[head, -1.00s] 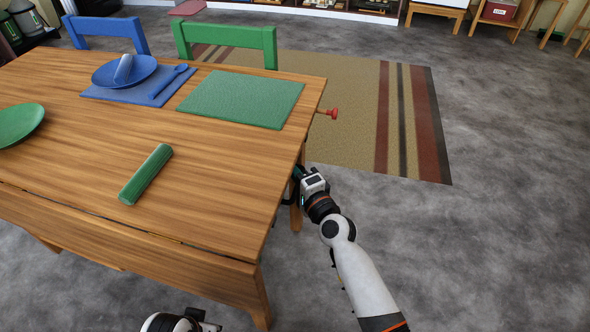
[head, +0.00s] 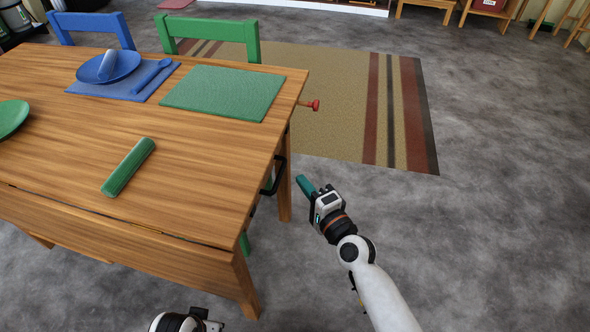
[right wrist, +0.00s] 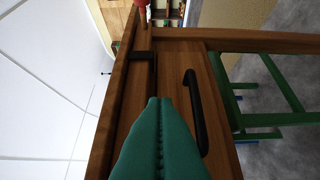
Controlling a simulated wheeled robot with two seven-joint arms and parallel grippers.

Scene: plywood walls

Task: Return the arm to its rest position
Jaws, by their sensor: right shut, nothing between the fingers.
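My right gripper (head: 306,186) is to the right of the wooden table (head: 200,180), apart from it and over the grey floor. Its teal fingers also fill the lower middle of the right wrist view (right wrist: 160,110), pressed together with nothing between them. A black handle (right wrist: 196,112) on the table's end shows beyond the fingers. The same handle appears in the head view (head: 275,176), to the left of the gripper and apart from it. Part of my left arm shows at the bottom edge of the head view; its gripper's fingers are out of view.
On the table are a green roll (head: 128,167), a green mat (head: 222,92), a blue plate (head: 95,70) and a green plate (head: 10,118). A red knob (head: 314,105) sticks out from the table end. Green (head: 245,50) and blue (head: 115,28) chairs stand behind. Floor right of my arm is clear.

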